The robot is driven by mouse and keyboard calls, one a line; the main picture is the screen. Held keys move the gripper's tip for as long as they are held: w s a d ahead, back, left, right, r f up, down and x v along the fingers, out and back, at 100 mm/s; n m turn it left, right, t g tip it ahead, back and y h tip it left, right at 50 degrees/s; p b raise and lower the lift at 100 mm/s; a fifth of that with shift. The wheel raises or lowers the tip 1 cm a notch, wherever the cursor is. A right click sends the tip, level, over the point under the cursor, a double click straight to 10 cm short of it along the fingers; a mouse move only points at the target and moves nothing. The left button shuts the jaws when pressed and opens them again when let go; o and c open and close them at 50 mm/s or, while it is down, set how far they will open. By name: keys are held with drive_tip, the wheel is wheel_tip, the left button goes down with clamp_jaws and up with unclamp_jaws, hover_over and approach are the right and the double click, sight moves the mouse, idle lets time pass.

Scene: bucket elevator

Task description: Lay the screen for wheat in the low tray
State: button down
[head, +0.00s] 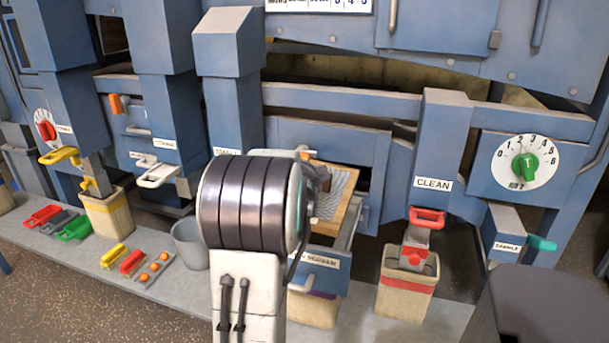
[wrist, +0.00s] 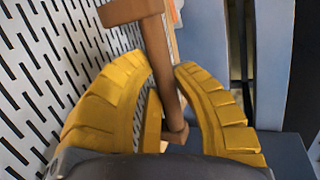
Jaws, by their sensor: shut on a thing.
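The screen (head: 342,178) is a slotted grey sheet in a pale wooden frame. In the head view it is at the opening of the machine, over the low pulled-out tray (head: 330,278), whose front is labelled SCREEN. I cannot tell whether it touches the tray's floor. In the wrist view the slotted sheet (wrist: 45,75) fills the left side. My gripper (wrist: 166,80) has its yellow fingers closed around a brown handle bar (wrist: 143,12) next to the sheet. In the head view my arm hides the gripper and the screen's left part.
A sack (head: 405,295) under the CLEAN spout stands to the right of the tray. A grey bucket (head: 188,245) stands to the left. Brushes, orange balls and coloured scoops (head: 73,227) lie on the ledge. A green dial (head: 524,166) is at the far right.

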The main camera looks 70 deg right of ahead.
drive_tip(key=shift+d+f+b, duration=0.1)
drive_tip(key=shift+f+b, duration=1.05)
drive_tip(key=shift+f, duration=0.4)
drive_tip(key=shift+f, duration=0.15)
